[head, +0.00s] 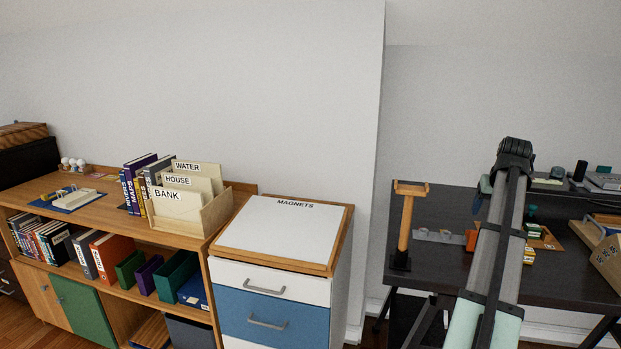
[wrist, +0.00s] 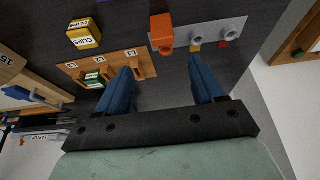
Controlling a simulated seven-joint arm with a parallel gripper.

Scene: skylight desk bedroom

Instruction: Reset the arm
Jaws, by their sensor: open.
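In the wrist view my gripper (wrist: 162,65) is open, with two blue fingers spread wide apart and nothing between them. It hangs over the dark desk (wrist: 165,95). Ahead of the fingertips are an orange block-like piece (wrist: 162,33) and a grey strip (wrist: 225,32) with small coloured pieces. The left finger overlaps a wooden tray (wrist: 68,67) with slots labelled L1, L2 and L3; part of the tray is hidden. In the head view my arm rises in front of the desk (head: 440,203) at the right, and I cannot make out the fingers.
A white-topped magnets cabinet (head: 281,232) and a wooden shelf unit with a file box (head: 203,214) stand left, beyond a gap.

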